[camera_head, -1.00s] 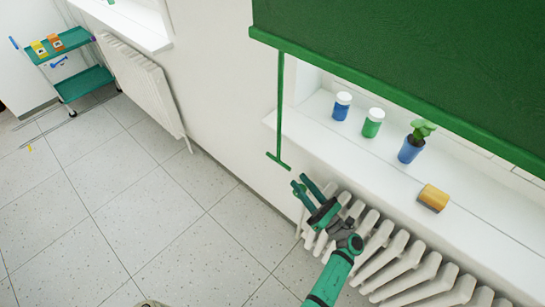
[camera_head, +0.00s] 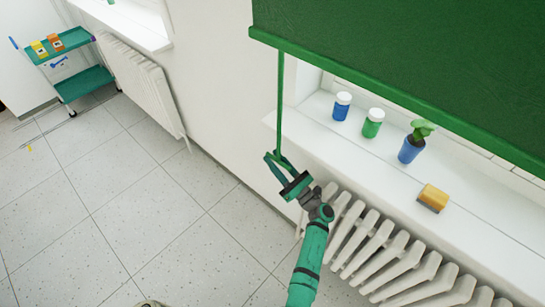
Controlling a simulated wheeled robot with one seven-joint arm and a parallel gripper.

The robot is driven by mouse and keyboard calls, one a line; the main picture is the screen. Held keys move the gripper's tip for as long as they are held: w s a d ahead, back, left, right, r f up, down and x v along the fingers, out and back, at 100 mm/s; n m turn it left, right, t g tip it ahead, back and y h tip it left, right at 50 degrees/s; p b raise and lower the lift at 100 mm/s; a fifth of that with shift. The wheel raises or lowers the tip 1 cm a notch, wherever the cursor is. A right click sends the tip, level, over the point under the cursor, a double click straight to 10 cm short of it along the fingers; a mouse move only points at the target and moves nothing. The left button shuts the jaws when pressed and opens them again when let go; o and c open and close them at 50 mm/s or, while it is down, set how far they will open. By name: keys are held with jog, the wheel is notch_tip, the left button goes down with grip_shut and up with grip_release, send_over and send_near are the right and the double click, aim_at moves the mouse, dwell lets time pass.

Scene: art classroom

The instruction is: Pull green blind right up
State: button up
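The green blind (camera_head: 410,65) hangs over the upper part of the window at the upper right, its lower edge well above the sill. A thin green pull strap (camera_head: 280,100) hangs from the blind's left lower corner against the white wall. My green gripper (camera_head: 275,157) is at the strap's lower end, its fingers pointing up and left. The fingers are apart, with a gap between them. The strap's crossbar handle is mostly hidden at the fingertips or blends with them. I cannot tell whether the fingers touch it.
A white radiator (camera_head: 385,255) stands under the windowsill (camera_head: 475,220), close to my arm. The sill holds a blue jar (camera_head: 342,108), a green jar (camera_head: 373,125), a potted plant (camera_head: 411,150) and a yellow sponge (camera_head: 433,198). A green cart (camera_head: 82,83) stands far left. The tiled floor is clear.

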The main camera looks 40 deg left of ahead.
jog(key=shift+x, duration=0.8)
jog(key=shift+c, duration=0.7)
